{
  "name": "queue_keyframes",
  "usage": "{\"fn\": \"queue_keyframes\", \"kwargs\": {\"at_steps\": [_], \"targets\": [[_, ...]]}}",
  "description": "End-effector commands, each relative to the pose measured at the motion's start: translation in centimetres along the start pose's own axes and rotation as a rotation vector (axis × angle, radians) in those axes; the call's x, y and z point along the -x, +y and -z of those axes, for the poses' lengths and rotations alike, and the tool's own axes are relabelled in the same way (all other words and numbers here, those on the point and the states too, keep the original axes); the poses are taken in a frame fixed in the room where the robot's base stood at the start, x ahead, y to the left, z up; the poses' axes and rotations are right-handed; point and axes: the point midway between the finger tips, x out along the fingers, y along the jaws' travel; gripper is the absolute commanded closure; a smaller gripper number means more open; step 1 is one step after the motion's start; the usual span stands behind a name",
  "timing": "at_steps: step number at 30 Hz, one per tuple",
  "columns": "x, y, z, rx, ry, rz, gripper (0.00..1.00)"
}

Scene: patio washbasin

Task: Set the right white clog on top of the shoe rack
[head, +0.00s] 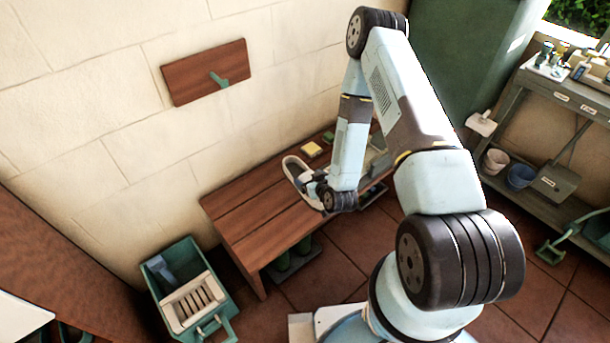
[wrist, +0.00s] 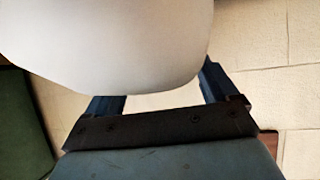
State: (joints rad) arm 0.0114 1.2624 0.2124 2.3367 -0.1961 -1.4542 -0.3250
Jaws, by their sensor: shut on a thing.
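A white clog (head: 296,170) with a dark opening shows at the end of my arm in the head view. My gripper (head: 317,192) is shut on it, and the clog is over the wooden slatted bench (head: 258,207). In the wrist view the clog (wrist: 120,40) is a large pale rounded shape across the dark fingers of my gripper (wrist: 160,95). I cannot tell whether it touches the bench. No separate shoe rack can be made out for sure; green boots (head: 292,258) stand under the bench. No second clog can be made out.
A yellow block (head: 312,149) and a small green item (head: 328,136) lie at the bench's back. A green crate (head: 222,290) with a slatted white board stands at lower left. A board with a green hook (head: 205,72) hangs on the wall. The bench's left part is clear.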

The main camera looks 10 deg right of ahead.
Motion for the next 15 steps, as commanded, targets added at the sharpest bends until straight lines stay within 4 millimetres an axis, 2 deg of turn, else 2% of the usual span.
{"fn": "queue_keyframes", "kwargs": {"at_steps": [3,6,11,15], "targets": [[1.6,-0.2,-0.1,0.000,-0.001,0.000,0.70],[2.4,-0.4,-0.2,0.000,-0.001,0.000,0.70],[2.9,-0.4,-0.2,0.000,0.000,-0.001,0.70],[2.9,0.5,0.7,-0.005,0.002,-0.018,0.70]]}}
